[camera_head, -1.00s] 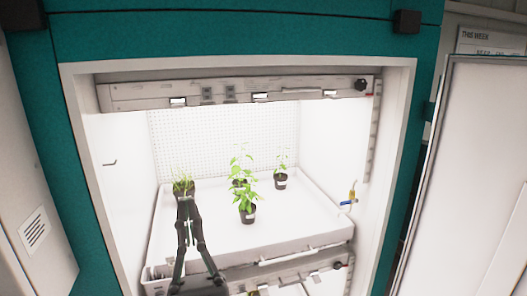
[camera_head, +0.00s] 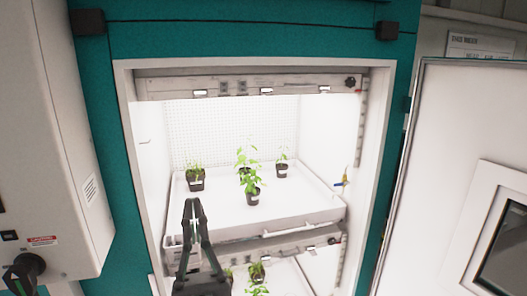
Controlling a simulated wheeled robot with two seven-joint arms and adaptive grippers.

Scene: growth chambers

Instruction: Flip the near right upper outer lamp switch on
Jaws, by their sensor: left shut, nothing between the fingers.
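The upper lamp bar (camera_head: 290,84) runs across the top of the open chamber. It carries two small grey switch-like parts (camera_head: 233,88) left of its middle, white labels along its lower edge and a black knob (camera_head: 350,82) at its right end. I cannot tell which part is the named switch or its setting. My left gripper (camera_head: 192,205) is shut and empty, pointing up in front of the tray's left front corner, well below the upper bar.
A white tray (camera_head: 300,208) holds several potted plants. A lower lamp bar (camera_head: 285,246) runs beneath it, with more plants below. A blue-handled valve (camera_head: 341,184) is on the right wall. An open white door (camera_head: 440,170) stands right; a control box (camera_head: 50,120) stands left.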

